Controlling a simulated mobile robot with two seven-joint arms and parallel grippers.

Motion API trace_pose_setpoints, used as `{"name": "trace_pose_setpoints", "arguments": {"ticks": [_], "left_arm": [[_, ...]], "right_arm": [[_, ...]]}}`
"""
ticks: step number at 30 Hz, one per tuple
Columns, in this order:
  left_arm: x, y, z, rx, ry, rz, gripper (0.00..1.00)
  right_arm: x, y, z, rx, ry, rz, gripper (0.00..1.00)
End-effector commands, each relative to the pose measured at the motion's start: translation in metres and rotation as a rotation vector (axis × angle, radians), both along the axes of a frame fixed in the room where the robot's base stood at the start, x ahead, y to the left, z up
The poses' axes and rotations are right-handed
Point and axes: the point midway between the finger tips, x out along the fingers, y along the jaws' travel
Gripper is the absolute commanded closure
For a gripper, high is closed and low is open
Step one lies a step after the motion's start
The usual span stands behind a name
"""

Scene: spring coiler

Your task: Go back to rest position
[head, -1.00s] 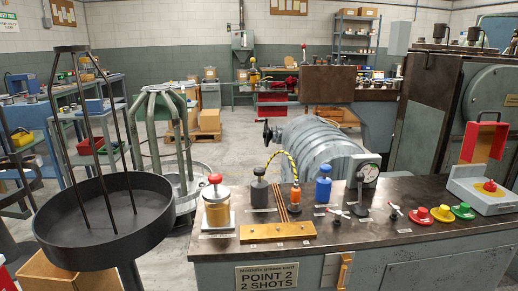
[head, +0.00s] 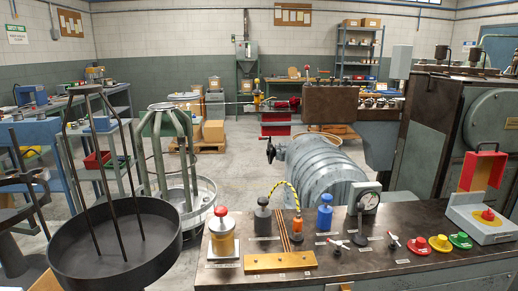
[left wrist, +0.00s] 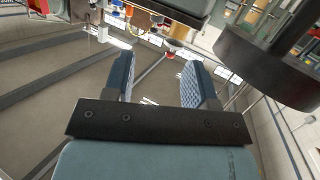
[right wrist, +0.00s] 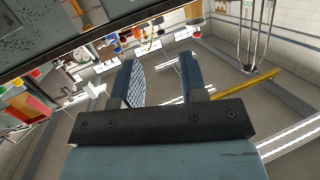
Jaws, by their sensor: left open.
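My left gripper (left wrist: 160,85) shows in the left wrist view, with its two padded fingers apart and nothing between them. My right gripper (right wrist: 162,85) shows in the right wrist view, its fingers also apart with only floor and distant things behind the gap. Neither gripper shows in the head view, so where they are over the bench cannot be told from there.
A grey workbench (head: 400,262) with a dark top stands in front, carrying a red-topped grease pot (head: 222,230), a gauge (head: 366,203) and coloured buttons (head: 440,242). A round dark tray on a stand (head: 115,245) is at left. Open floor (head: 235,165) lies behind.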

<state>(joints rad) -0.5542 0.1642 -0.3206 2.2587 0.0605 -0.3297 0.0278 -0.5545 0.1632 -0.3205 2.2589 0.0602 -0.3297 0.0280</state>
Motion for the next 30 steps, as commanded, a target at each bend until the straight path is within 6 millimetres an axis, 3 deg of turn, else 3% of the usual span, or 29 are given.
{"name": "trace_pose_setpoints", "arguments": {"ticks": [1, 15, 30], "left_arm": [[-0.001, 0.003, 0.023, 0.014, 0.020, 0.005, 0.48], [-0.025, 0.034, 0.078, 0.160, 0.233, 0.048, 0.48], [-0.042, 0.048, 0.083, 0.213, 0.314, 0.061, 0.48]], "right_arm": [[-0.001, -0.002, 0.023, -0.014, 0.020, -0.005, 0.61], [-0.025, -0.034, 0.078, -0.161, 0.232, -0.048, 0.61], [-0.042, -0.048, 0.083, -0.214, 0.314, -0.060, 0.61]]}}
